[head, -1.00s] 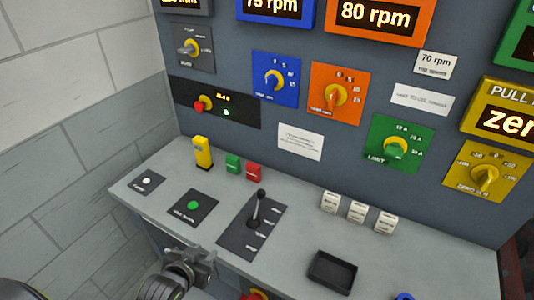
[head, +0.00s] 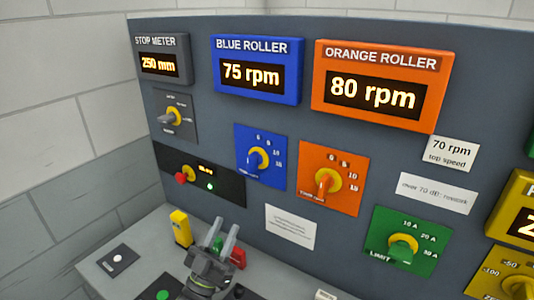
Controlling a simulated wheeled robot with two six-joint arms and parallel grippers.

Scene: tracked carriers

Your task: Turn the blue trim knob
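The blue trim knob is a blue panel (head: 260,154) with a yellow-ringed knob (head: 258,158) on the upright console face, below the blue roller display (head: 257,70), which reads 75 rpm. The knob's pointer tilts to the lower left; small scale numbers sit above and right of it. My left gripper (head: 226,236) is below the blue panel, over the desk, with its two pale fingers apart and pointing up. Nothing shows between the fingers except the green block behind them. It is apart from the knob. My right gripper is not in view.
The orange knob panel (head: 333,178) is right of the blue one. A black panel with a red-tipped knob (head: 200,174) is to its left. A yellow block (head: 180,228), green block (head: 217,243) and red block (head: 238,257) stand on the desk by my gripper.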

